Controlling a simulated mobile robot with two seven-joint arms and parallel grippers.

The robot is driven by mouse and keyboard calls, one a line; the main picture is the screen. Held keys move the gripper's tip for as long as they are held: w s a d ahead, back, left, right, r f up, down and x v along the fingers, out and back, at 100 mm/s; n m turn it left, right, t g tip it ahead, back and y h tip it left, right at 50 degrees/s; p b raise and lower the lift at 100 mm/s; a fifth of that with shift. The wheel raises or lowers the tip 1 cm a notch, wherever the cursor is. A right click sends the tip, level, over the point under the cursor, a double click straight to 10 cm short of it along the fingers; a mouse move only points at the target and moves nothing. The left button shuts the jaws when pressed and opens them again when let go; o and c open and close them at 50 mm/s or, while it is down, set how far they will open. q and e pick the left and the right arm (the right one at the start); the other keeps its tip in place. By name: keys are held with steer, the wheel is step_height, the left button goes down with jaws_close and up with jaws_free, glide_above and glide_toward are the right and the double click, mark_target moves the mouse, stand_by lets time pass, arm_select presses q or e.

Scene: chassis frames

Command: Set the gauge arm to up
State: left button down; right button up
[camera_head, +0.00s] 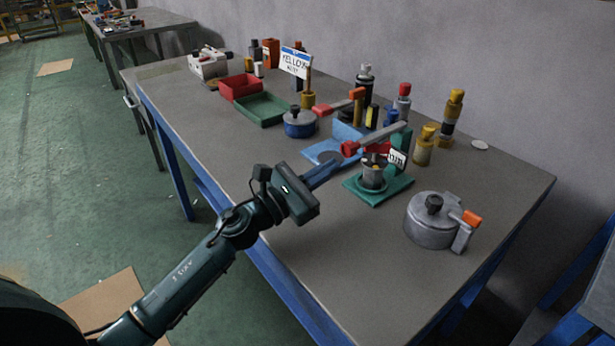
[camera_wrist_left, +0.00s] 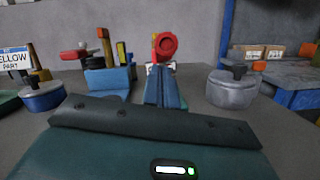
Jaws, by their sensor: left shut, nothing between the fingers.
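A gauge stands on a green base plate (camera_head: 392,190), with a grey metal cylinder (camera_head: 373,172). A long grey arm (camera_head: 385,136) with a red end (camera_head: 350,148) sits above it, tilted with the grey part rising to the right. The red end shows as a red disc (camera_wrist_left: 166,46) in the left wrist view. A similar fixture with a blue base (camera_head: 325,153) and a red arm (camera_head: 340,104) stands behind. My left gripper (camera_head: 333,166) is shut and empty, just left of the green plate and below the red end. Its blue fingers (camera_wrist_left: 165,88) point towards the disc. My right gripper is not in view.
A grey lidded pot (camera_head: 430,222) stands right of the green plate. A blue pot (camera_head: 299,124), a green tray (camera_head: 262,110) and a red bin (camera_head: 240,86) lie behind to the left. Several bottles line the back.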

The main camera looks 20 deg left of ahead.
arm_select(q)
steer(key=shift+x, duration=0.9)
steer(key=shift+r, duration=0.1)
